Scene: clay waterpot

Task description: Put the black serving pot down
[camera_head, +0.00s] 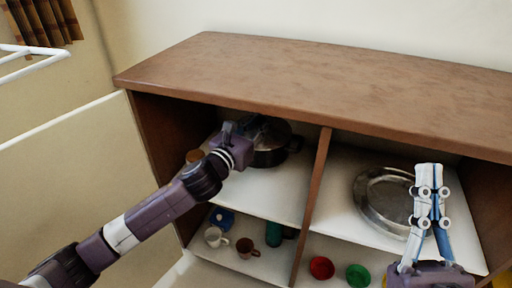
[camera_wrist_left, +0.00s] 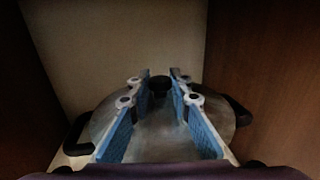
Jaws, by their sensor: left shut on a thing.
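The black serving pot (camera_head: 272,152) is in the upper left compartment of the cabinet, with its body and a side handle in sight. In the left wrist view its grey lid (camera_wrist_left: 160,138) fills the middle, with dark handles at both sides. My left gripper (camera_wrist_left: 159,76) has its blue-padded fingers on either side of the dark lid knob (camera_wrist_left: 159,88) and is shut on it. In the head view my left wrist hides part of the pot, and I cannot tell whether its base touches the shelf. My right gripper (camera_head: 429,170) is shut and empty, in front of the right compartment.
A metal plate (camera_head: 369,205) lies in the upper right compartment. The divider (camera_head: 315,190) stands right of the pot. Below are a white mug (camera_head: 213,237), a brown mug (camera_head: 245,247), a red bowl (camera_head: 321,267) and a green bowl (camera_head: 357,274). The cabinet top (camera_head: 310,75) is clear.

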